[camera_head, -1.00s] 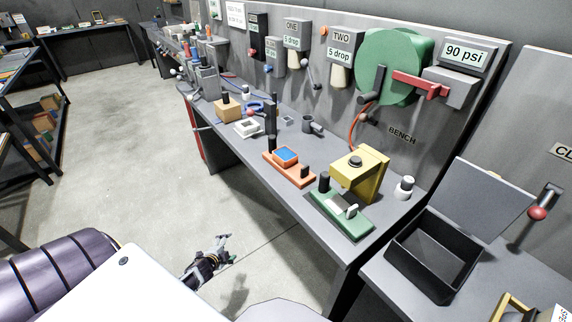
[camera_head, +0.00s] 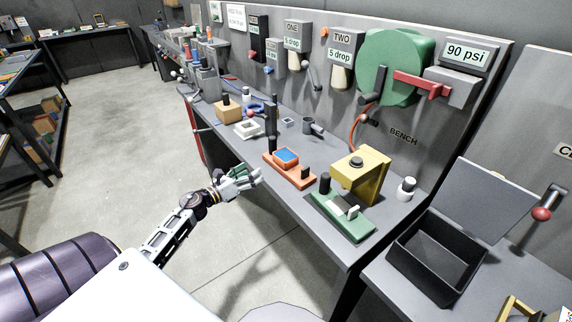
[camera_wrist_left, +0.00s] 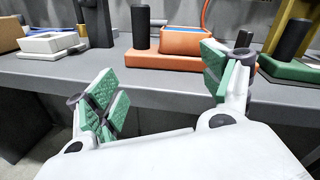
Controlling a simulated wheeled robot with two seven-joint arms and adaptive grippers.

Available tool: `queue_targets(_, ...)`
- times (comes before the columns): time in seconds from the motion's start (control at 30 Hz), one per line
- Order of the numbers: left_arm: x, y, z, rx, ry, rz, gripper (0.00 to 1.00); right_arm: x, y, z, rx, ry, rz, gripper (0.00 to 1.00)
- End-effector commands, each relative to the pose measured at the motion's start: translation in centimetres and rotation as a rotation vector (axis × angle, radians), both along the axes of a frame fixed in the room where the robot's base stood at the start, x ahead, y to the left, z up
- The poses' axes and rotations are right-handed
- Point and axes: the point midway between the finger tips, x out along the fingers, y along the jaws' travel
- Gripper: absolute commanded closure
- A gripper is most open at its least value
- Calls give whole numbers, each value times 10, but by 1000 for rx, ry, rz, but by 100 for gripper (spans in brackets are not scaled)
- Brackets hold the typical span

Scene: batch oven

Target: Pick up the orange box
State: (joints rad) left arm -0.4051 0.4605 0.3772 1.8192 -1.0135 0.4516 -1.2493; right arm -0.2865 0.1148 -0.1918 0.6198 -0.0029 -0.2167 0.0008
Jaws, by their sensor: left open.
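An orange box (camera_head: 285,163) with a blue top sits on an orange-red base (camera_head: 293,178) on the grey bench, beside a black post. It also shows in the left wrist view (camera_wrist_left: 187,42), beyond the bench edge, between and past my fingertips. A tan-orange block (camera_head: 228,111) with a black knob stands farther back on the bench. My left gripper (camera_head: 252,178) is open and empty, in front of the bench edge and left of the orange-red base. Its green-padded fingers are spread wide in the wrist view (camera_wrist_left: 157,90). My right gripper is not in view.
A green base (camera_head: 341,222) and a yellow press (camera_head: 364,173) stand to the right of the orange base. A white square frame (camera_head: 247,129) lies to its left. A black open bin (camera_head: 432,262) is at the right. The floor in front of the bench is clear.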

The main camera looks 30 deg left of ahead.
Motion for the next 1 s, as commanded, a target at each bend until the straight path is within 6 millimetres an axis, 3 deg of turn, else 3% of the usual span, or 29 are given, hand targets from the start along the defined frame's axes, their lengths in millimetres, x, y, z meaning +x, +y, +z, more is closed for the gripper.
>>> queue_targets(0.1, -1, -14, 14, 150, -47, -52, 19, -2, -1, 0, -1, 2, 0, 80)
queue_targets(0.3, -3, -26, 24, 296, -93, -97, 19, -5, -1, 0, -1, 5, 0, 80)
queue_targets(0.77, -2, -28, 26, 315, -99, -103, 19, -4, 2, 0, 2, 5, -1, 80)
queue_targets(1.0, 9, -31, 26, 314, -99, -103, 19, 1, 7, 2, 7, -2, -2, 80)
